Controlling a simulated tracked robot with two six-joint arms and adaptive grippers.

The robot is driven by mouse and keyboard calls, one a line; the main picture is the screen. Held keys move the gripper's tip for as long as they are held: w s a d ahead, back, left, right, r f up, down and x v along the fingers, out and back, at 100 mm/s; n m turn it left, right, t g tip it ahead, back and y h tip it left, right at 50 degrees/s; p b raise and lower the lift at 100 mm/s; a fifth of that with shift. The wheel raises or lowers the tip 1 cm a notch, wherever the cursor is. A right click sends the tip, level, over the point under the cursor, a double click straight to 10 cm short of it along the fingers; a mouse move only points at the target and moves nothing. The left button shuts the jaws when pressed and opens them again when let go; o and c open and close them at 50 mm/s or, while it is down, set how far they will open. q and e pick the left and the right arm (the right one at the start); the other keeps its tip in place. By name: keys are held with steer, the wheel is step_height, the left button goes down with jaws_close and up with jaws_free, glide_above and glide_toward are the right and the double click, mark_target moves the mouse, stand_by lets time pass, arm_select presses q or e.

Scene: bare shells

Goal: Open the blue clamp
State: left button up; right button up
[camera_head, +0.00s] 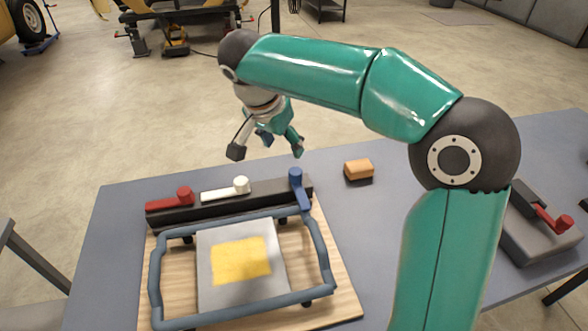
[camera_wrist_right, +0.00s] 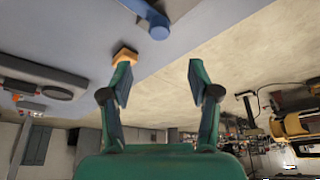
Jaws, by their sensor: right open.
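The blue clamp (camera_head: 299,186) is a lever with a round knob at the right end of a black bar (camera_head: 225,204). Its arm points toward the front, over the blue-grey frame's back edge, while its red and white neighbours lie along the bar. My right gripper (camera_head: 267,151) is open and empty, above and behind the bar, slightly left of the blue clamp and apart from it. In the right wrist view the blue clamp (camera_wrist_right: 152,20) is at the top edge, partly cut off, beyond the open fingers (camera_wrist_right: 158,75). My left gripper is not in view.
The red lever (camera_head: 172,199) and white lever (camera_head: 226,188) sit on the bar. The blue-grey frame (camera_head: 324,255) surrounds a grey plate with a yellow patch on a wooden board. An orange block (camera_head: 358,169) lies to the right. A grey device with a red lever (camera_head: 552,218) is farther right.

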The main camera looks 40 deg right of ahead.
mark_target(295, 172)
steer(key=x, duration=1.2)
steer(key=shift+d+f, duration=0.15)
steer(key=shift+f, duration=0.1)
